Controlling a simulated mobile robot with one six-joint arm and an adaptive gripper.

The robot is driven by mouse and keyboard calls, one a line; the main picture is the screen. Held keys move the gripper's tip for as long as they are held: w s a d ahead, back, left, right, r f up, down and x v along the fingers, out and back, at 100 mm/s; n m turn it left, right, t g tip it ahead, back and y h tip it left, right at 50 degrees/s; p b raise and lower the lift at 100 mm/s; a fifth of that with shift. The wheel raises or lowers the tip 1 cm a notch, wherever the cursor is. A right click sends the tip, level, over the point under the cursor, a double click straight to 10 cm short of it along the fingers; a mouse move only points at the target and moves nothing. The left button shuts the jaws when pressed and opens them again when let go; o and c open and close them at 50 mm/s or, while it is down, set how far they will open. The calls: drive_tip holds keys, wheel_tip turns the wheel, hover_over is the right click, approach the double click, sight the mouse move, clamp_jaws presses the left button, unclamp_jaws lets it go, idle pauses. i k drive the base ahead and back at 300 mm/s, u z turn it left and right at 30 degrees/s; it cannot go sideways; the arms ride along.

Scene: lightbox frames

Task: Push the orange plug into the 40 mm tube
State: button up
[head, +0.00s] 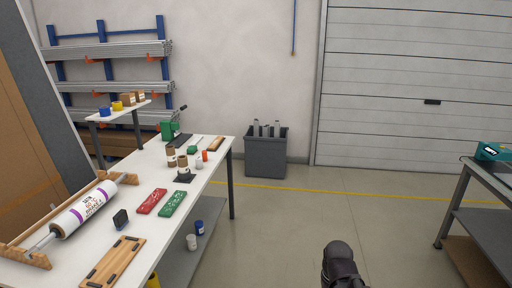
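A small orange piece (205,156), which looks like the plug, stands near the right edge of the white workbench, toward its far end. A small pale piece (199,164) is just in front of it. Short brown tubes with pale bands stand to the left, one at the back (171,155) and one nearer (183,161). No size can be read, so I cannot tell which tube is 40 mm. A dark rounded part of my arm shows at the bottom, over the floor and well right of the bench. My gripper's fingers are not visible.
The workbench (130,222) also holds a red case (152,201), a green case (173,203), a wooden board (113,262), a film roll (85,209) and a black stand (185,177). A grey bin (265,157) stands behind. The floor between the bench and the right table (487,171) is clear.

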sight(183, 168)
drive_tip(key=u, duration=0.45)
drive_tip(key=i, duration=1.35)
drive_tip(key=u, duration=0.4)
